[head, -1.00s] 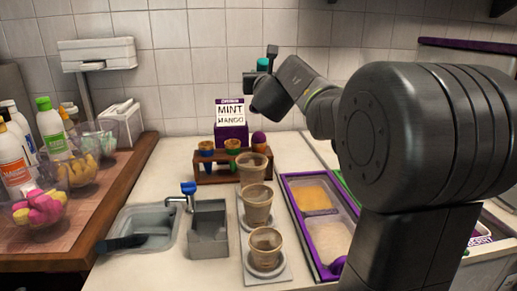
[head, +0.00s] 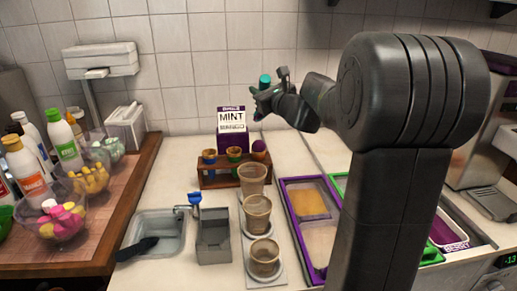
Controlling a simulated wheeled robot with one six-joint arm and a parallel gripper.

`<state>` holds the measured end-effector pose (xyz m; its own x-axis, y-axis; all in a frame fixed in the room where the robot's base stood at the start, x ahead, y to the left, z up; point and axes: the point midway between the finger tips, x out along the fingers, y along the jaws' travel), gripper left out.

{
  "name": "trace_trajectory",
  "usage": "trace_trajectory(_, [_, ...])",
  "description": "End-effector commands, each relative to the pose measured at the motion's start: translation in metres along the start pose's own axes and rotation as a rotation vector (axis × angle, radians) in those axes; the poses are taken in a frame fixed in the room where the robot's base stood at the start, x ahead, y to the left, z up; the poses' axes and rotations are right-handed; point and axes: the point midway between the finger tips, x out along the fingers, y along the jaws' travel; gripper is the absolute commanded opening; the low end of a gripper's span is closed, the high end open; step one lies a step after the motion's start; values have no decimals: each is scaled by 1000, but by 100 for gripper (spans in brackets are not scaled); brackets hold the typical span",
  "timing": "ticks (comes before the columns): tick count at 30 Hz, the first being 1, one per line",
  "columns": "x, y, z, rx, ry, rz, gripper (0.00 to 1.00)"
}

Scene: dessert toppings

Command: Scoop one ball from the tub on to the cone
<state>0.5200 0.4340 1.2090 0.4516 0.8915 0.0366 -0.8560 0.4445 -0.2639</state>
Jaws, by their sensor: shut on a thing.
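My gripper (head: 268,98) is at the back, high above the counter and in front of the tiled wall, seen small. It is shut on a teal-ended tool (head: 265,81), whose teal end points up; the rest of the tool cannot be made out. A wooden rack (head: 211,183) below holds cones in blue (head: 209,161), green (head: 234,157) and orange wraps. A dark purple ball (head: 259,146) sits on the right cone. The purple-rimmed tub (head: 293,226) at right has an orange section (head: 308,201) and a paler one. A green-rimmed tub (head: 339,181) is mostly behind my arm.
A sign reading MINT MANGO (head: 232,120) stands behind the rack. Several clear cups (head: 257,215) stand in front of it. A sink (head: 158,236) and grey bin (head: 214,238) lie left. Topping bowls (head: 60,222) and bottles (head: 27,165) fill the left counter.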

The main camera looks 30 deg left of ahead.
Motion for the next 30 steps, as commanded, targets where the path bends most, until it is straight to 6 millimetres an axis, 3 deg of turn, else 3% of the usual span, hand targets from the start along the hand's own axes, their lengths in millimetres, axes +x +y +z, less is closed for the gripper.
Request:
trace_trajectory(1, [1, -4, 8, -20, 1, 32, 0])
trace_trajectory(30, [2, -7, 22, -464, 0, 797, 0])
